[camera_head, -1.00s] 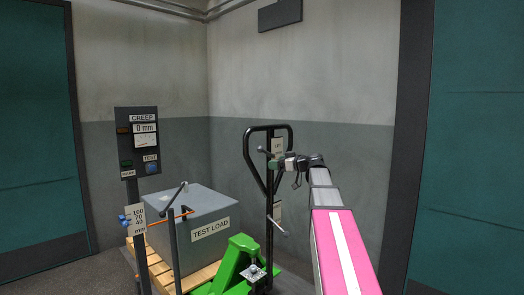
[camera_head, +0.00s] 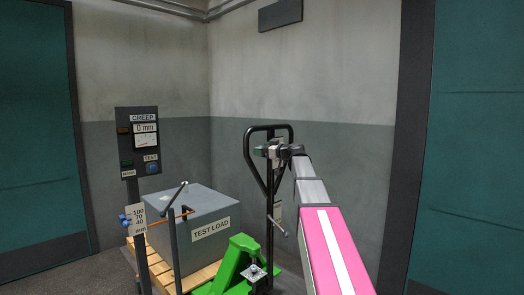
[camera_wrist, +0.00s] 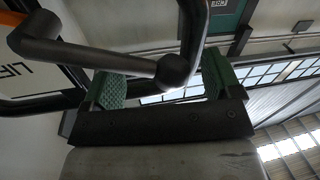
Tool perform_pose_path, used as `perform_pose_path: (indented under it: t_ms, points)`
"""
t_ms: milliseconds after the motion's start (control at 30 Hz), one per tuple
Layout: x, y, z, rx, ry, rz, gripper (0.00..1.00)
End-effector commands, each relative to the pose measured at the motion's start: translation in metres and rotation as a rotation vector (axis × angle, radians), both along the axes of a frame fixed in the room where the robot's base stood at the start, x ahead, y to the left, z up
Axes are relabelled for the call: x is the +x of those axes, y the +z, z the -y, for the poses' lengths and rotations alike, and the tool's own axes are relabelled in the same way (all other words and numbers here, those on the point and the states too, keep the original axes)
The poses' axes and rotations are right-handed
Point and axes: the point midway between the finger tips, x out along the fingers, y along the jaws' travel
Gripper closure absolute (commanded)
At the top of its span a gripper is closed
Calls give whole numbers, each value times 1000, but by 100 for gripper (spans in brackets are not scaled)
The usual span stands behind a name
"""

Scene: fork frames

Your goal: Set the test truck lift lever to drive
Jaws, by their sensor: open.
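The green pallet truck (camera_head: 241,262) stands under the pallet, with its black loop handle (camera_head: 288,135) upright behind it. The grey lift lever (camera_wrist: 90,52) crosses the upper left of the wrist view, and its round dark knob (camera_wrist: 173,72) shows between my two green finger pads. My gripper (camera_head: 265,151) is open at the loop handle, and in the wrist view my gripper (camera_wrist: 163,82) has a pad on each side of the knob. I cannot tell if a pad touches it. A white label (camera_wrist: 25,78) is partly hidden behind the lever.
A grey test load block (camera_head: 195,215) sits on the wooden pallet (camera_head: 205,275). A creep panel (camera_head: 138,145) and a height gauge post (camera_head: 137,215) stand left. The black handle tube (camera_wrist: 193,40) passes close beyond my fingers. A second grey lever (camera_head: 280,228) sticks out lower on the handle column.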

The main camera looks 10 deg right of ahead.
Motion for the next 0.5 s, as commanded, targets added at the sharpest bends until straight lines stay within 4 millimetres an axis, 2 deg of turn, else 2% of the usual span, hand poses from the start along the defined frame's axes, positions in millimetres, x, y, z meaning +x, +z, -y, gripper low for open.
perform_pose_path:
  t_ms: [367,433,500]
  points:
    - [4,0,-5,0,0,0,16]
    - [4,0,-5,0,0,0,32]
    - [4,0,-5,0,0,0,55]
